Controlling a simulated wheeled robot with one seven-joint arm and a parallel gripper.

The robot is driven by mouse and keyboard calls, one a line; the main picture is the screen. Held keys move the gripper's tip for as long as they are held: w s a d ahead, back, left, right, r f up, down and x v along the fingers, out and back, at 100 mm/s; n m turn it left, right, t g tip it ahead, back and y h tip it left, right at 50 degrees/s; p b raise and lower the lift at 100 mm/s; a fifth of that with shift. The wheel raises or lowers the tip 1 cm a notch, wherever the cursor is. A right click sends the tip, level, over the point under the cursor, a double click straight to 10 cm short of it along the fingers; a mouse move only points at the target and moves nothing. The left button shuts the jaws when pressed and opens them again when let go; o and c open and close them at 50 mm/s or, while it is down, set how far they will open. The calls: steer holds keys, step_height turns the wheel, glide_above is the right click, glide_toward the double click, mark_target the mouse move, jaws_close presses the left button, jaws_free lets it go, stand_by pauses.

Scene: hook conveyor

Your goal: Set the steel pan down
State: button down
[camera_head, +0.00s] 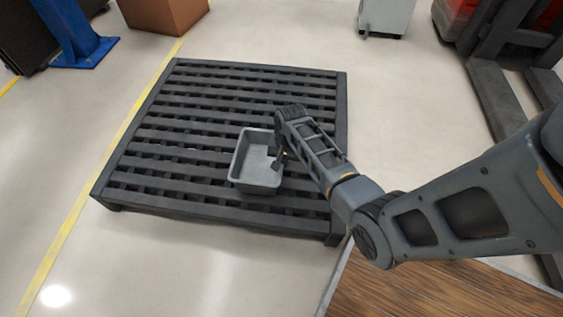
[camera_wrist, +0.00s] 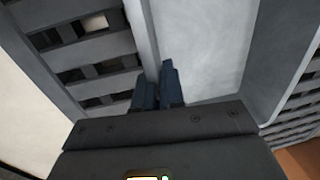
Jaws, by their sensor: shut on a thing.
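The steel pan (camera_head: 258,172) is a grey, open, rectangular container. In the head view it is over the near middle of the dark slatted pallet (camera_head: 165,137), upright and looking empty. I cannot tell whether its base touches the slats. My gripper (camera_head: 281,156) is at the pan's right side, shut on its rim. In the wrist view the two dark fingers (camera_wrist: 160,90) pinch the pan's wall, with the pan's pale inside (camera_wrist: 205,45) to the right and pallet slats to the left. The fingertips are partly hidden in the head view.
A wooden surface (camera_head: 430,292) is at the lower right. A cardboard box (camera_head: 165,14) and a blue post (camera_head: 78,38) stand at the back left. A dark forked frame (camera_head: 495,95) is at the right. Pale floor surrounds the pallet, and a yellow line runs along its left.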

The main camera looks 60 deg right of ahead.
steer(key=c, duration=1.2)
jaws_free()
steer(key=shift+f, duration=0.1)
steer(key=shift+c, duration=0.2)
step_height(320, 180, up, 12)
steer(key=s+p, duration=0.1)
steer(key=p, duration=0.5)
steer(key=s+a+r+n+t+h, duration=0.35)
steer(key=s+a+n+t, duration=0.3)
steer(key=s+a, duration=0.65)
steer(key=s+a+r+n+t+y, duration=0.1)
steer(key=s+a+r+n+t, duration=0.1)
steer(key=r, duration=0.6)
steer(key=s+a+r+n+t+y, duration=0.1)
steer(key=s+a+r+n+t, duration=0.1)
steer(key=s+a+r, duration=0.3)
steer(key=s+a+r+n+t+y, duration=0.1)
steer(key=s+a+r+n+t, duration=0.2)
steer(key=r, duration=1)
steer(key=shift+s+a, duration=0.25)
steer(key=shift+a, duration=0.05)
steer(key=shift+n, duration=0.25)
